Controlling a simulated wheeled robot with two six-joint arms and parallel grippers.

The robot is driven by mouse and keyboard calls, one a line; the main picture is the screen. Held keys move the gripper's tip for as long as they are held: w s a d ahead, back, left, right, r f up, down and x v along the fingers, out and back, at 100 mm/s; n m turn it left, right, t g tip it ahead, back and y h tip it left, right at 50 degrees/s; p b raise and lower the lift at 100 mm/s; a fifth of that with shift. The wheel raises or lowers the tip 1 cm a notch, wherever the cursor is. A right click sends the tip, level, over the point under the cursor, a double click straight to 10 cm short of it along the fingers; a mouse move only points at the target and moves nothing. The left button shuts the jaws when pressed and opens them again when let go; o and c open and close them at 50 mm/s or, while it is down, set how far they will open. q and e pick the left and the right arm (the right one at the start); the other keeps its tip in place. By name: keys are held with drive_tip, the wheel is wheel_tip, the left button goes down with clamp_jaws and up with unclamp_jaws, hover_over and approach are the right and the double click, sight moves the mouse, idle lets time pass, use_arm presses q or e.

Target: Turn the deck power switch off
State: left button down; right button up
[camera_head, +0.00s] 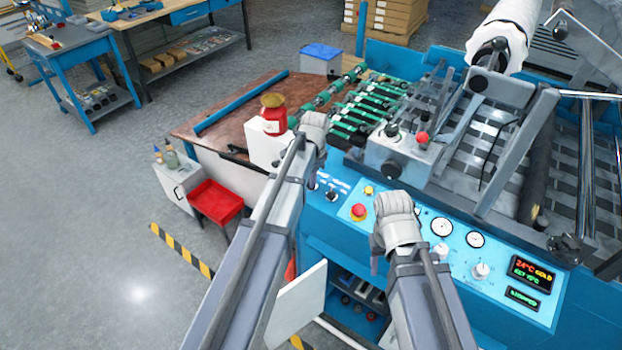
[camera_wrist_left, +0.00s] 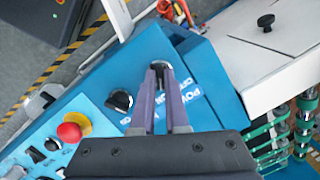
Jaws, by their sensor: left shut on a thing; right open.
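The deck power switch (camera_wrist_left: 158,68) is a dark knob on the blue control panel (camera_wrist_left: 95,95), beside white lettering that partly reads as power and on/off. In the left wrist view my left gripper (camera_wrist_left: 160,72) is shut on it, one finger on each side. The fingers cover much of the switch, so its exact setting cannot be read. In the head view my left gripper (camera_head: 314,150) reaches down to the panel's left end. My right gripper (camera_head: 392,235) is open and empty in front of the panel; its fingertips are hard to see.
A second dark knob (camera_wrist_left: 120,100) and a red emergency button (camera_wrist_left: 72,131) are close to the switch. Gauges (camera_head: 442,228) and a lit display (camera_head: 532,273) are further right. A white box with a red jar (camera_head: 274,122) stands behind my left arm.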

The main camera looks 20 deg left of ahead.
idle(0.4)
use_arm(q)
drive_tip(key=n, duration=0.5)
drive_tip(key=shift+n+g+h, duration=0.3)
drive_tip(key=shift+g+h, duration=0.1)
drive_tip(key=n+h, duration=0.1)
drive_tip(key=n, duration=0.4)
drive_tip(key=shift+s+a+f+n, duration=0.1)
drive_tip(key=shift+n, duration=0.3)
drive_tip(key=c, duration=0.9)
unclamp_jaws()
drive_tip(key=shift+a, duration=0.1)
